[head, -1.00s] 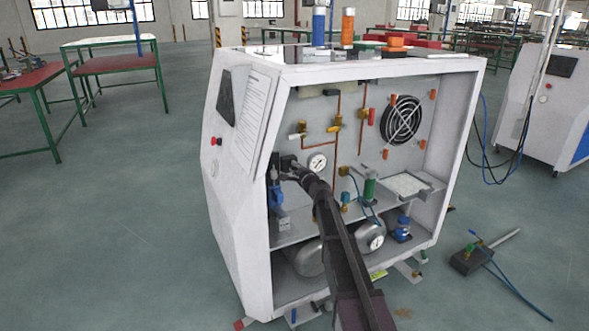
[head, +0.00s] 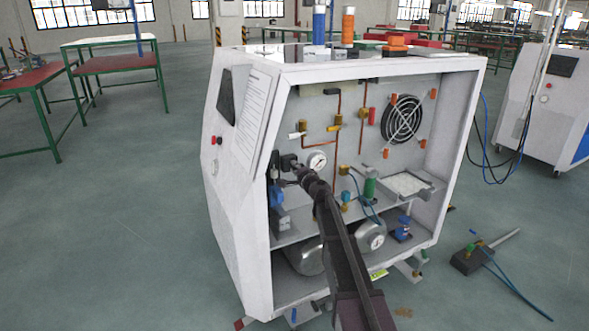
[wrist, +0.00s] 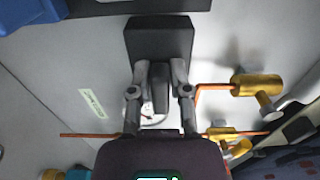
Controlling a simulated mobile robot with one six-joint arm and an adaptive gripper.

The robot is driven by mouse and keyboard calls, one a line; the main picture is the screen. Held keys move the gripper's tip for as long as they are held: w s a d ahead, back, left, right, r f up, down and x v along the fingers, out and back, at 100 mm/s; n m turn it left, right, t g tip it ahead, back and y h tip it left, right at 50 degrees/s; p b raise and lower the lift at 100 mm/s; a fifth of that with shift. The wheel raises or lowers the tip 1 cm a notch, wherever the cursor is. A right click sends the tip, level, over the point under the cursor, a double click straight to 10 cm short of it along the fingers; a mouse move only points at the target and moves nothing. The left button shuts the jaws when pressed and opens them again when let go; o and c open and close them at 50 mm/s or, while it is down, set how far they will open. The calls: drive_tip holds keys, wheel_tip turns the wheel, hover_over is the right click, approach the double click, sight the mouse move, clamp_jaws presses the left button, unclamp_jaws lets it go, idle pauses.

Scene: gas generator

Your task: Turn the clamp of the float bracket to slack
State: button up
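The float bracket (wrist: 160,38) is a dark block on the pale back panel, at the top middle of the wrist view. A dark upright lever, which looks like its clamp (wrist: 160,90), stands out from it toward the camera. My gripper (wrist: 161,72) has its two fingers on either side of this lever, with narrow gaps showing, so it looks open. In the head view, my gripper (head: 298,172) is inside the cabinet's left part, just right of and below the small black block of the bracket (head: 287,161). My arm hides what lies below it.
A gauge (head: 317,161) sits just above my gripper. Copper pipes and brass valves (head: 336,122) and a fan (head: 402,119) are on the back panel. A blue part (head: 276,194) stands left of my gripper. Brass fittings (wrist: 258,86) are at right in the wrist view.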

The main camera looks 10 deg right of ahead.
drive_tip(key=shift+o, duration=1.4)
drive_tip(key=shift+s, duration=0.1)
drive_tip(key=v, duration=1.1)
drive_tip(key=shift+s, duration=0.35)
drive_tip(key=shift+d, duration=0.1)
